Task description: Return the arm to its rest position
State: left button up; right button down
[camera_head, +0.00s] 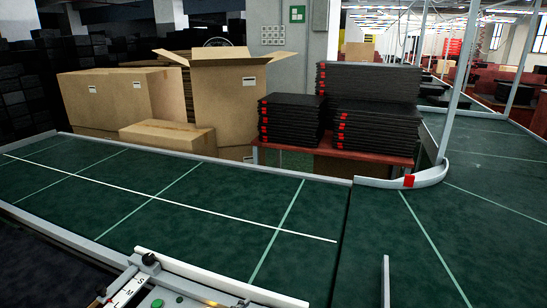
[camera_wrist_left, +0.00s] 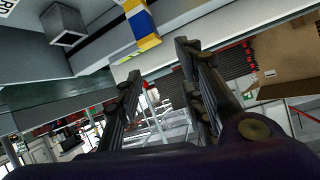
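My left gripper (camera_wrist_left: 158,64) shows only in the left wrist view. Its two dark fingers stand apart, and I see nothing held between them. Beyond the fingertips are a pale beam and the distant hall, seen at a steep tilt. The head view shows neither of my grippers. My right gripper is in neither view.
The green conveyor (camera_head: 150,190) spans the head view, with a low rail along its edge. Cardboard boxes (camera_head: 230,100) and stacks of black trays (camera_head: 370,125) stand behind it. In the wrist view, a blue, yellow and white striped piece (camera_wrist_left: 141,24) lies beyond the fingers.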

pick_arm(q)
jog(key=s+a+f+n+g+y, duration=0.1)
jog(key=s+a+f, duration=0.3)
jog(key=s, duration=0.6)
jog(key=s+a+f+n+y, duration=0.2)
jog(key=s+a+f+n, duration=0.2)
jog(key=s, duration=0.7)
jog(key=s+a+f+n+g+y+p, duration=0.1)
jog(key=s+a+f, duration=0.4)
jog(key=s, duration=0.5)
jog(key=shift+s+f+n+g+y, duration=0.25)
jog(key=shift+f+n+g+y, duration=0.05)
jog(key=shift+f+n+y, duration=0.35)
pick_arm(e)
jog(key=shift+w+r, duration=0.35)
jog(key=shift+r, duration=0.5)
pick_arm(q)
jog(key=shift+s, duration=0.1)
jog(key=shift+c, duration=0.6)
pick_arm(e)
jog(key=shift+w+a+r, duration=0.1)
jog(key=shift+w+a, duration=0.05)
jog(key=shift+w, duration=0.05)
